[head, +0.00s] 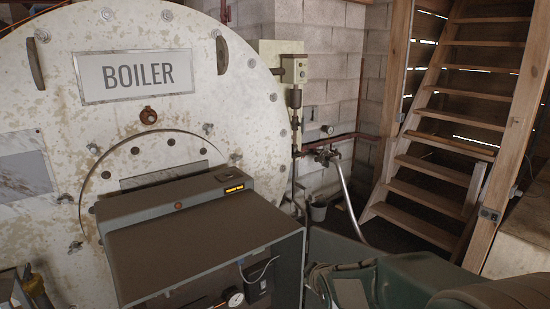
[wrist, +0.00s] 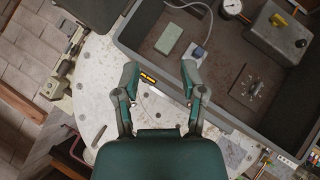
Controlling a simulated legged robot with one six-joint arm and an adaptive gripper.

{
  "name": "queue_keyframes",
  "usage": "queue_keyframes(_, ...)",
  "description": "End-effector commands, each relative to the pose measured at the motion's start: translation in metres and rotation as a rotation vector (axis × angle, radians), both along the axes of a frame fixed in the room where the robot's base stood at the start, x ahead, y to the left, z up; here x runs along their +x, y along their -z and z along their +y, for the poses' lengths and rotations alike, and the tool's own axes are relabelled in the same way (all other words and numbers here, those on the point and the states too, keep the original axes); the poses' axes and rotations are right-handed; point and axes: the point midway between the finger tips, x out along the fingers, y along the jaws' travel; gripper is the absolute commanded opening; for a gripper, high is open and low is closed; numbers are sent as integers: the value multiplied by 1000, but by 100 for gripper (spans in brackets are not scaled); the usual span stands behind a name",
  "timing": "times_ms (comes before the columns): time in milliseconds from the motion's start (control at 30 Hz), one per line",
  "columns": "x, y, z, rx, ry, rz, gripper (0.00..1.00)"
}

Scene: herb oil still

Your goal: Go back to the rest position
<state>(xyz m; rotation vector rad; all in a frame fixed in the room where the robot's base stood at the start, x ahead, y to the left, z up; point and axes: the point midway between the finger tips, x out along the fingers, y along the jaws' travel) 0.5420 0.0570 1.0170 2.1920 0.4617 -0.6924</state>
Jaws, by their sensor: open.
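My gripper (wrist: 159,74) shows in the wrist view with its two green-grey fingers spread apart and nothing between them. Behind the gap are the boiler's round white face and the edge of a grey burner box, with a small lit amber display (wrist: 149,78) close by the left fingertip. I see no contact with it. In the head view the fingers are not seen; green parts of my arm (head: 408,280) fill the lower right.
The boiler (head: 200,80) and grey burner box (head: 200,250) take up the left. In the wrist view the open box holds a pale green block (wrist: 169,39), a gauge (wrist: 233,8) and a grey control box (wrist: 280,32). Wooden stairs (head: 440,140) stand right; a bucket (head: 318,211) stands by the wall.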

Motion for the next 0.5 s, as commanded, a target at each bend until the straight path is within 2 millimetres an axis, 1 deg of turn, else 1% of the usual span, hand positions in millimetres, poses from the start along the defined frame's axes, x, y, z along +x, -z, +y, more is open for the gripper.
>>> queue_keyframes(33,-13,-15,-7,28,42,18,54)
queue_keyframes(167,-50,-40,-22,101,151,86,54)
queue_keyframes(200,-62,-46,-25,125,185,107,54)
queue_keyframes(367,-114,-68,-40,219,323,189,54)
queue_keyframes(400,-128,-72,-43,243,357,208,54)
queue_keyframes(467,-149,-78,-46,279,408,238,54)
queue_keyframes(500,-163,-81,-48,302,442,258,54)
